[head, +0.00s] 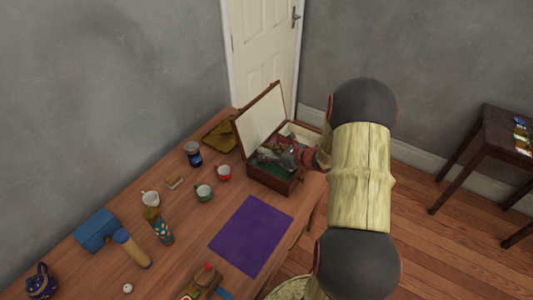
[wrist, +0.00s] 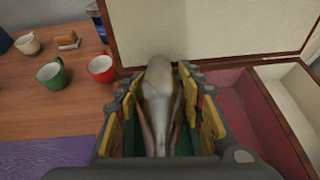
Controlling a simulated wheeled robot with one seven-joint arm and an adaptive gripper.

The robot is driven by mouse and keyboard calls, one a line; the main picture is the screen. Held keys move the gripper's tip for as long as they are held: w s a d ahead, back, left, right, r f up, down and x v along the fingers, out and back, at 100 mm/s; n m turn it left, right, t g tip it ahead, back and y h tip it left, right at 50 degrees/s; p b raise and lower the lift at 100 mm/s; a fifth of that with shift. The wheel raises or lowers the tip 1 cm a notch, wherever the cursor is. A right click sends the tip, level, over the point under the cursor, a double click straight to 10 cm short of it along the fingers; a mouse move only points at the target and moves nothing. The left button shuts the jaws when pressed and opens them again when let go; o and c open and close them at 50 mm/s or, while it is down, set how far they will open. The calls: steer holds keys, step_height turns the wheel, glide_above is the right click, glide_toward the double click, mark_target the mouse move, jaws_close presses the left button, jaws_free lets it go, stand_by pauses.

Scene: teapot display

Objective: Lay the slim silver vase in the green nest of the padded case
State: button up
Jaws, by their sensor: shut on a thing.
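The slim silver vase (wrist: 160,95) is held lengthwise between the fingers of my gripper (wrist: 160,85), with its rounded end pointing toward the open lid. My gripper also shows in the head view (head: 290,157), low over the padded case (head: 266,181). The green nest (head: 275,168) is the near-left part of the case; strips of green show beside the vase in the wrist view (wrist: 184,141). The vase lies over the green nest. Whether it touches the padding cannot be told, as the fingers hide its sides and underside.
The raised lid (head: 262,120) stands behind my gripper. A red compartment (wrist: 245,105) and a cream one (wrist: 295,90) lie to the right. A red cup (head: 224,173) and a green cup (head: 204,194) stand left of the case. A purple mat (head: 250,235) lies bare in front.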

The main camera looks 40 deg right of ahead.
steer(key=shift+f, duration=0.15)
steer(key=o, duration=1.4)
steer(key=shift+c, duration=0.2)
